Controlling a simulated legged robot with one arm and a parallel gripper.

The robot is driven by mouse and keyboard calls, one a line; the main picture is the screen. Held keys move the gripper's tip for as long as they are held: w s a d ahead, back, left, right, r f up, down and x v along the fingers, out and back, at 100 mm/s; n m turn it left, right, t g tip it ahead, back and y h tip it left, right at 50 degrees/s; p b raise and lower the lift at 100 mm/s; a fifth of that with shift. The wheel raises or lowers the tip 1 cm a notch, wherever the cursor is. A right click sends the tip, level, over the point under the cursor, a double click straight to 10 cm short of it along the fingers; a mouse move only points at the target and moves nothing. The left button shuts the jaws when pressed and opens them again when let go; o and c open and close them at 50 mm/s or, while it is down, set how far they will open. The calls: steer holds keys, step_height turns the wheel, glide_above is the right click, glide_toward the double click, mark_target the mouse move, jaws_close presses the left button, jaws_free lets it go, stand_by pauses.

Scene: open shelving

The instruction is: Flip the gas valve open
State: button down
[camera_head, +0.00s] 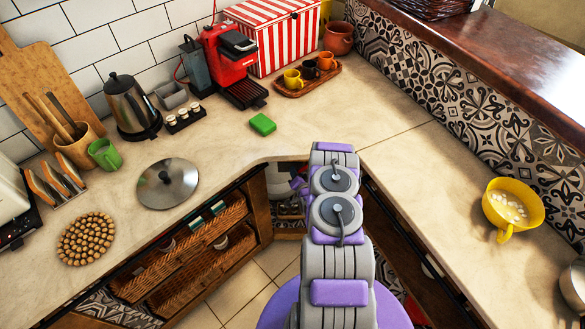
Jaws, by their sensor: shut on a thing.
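My grey and purple arm reaches forward from the bottom of the picture toward the open corner shelf (283,205) under the counter. A small purple part of my arm juts out left of its joints, in front of that shelf opening. My gripper's fingers are hidden behind the arm, so what they touch does not show. I cannot make out a gas valve; the arm covers much of the corner opening. Pale items stand inside the shelf, too small and shaded to name.
The counter (215,140) bends around the corner. Near it lie a green sponge (263,124) and a pot lid (168,183). A yellow cup (512,207) stands at right. Wicker drawers (205,235) are left of the shelf. Some tiled floor (240,290) shows free.

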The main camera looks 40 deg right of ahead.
steer(key=shift+a+m, duration=0.2)
steer(key=shift+m, duration=0.1)
steer(key=shift+w+a+r+m+t+y, duration=0.1)
steer(key=shift+a+r+m+t+y, duration=0.15)
steer(key=shift+m, duration=0.35)
steer(key=shift+w+a+r+m+t+y, duration=0.15)
steer(key=shift+r+m+t, duration=0.2)
steer(key=shift+m, duration=0.25)
steer(key=c, duration=1.3)
jaws_free()
steer(key=shift+c, duration=0.2)
steer(key=shift+o, duration=1.3)
steer(key=shift+d+r, duration=0.1)
steer(key=shift+r, duration=0.05)
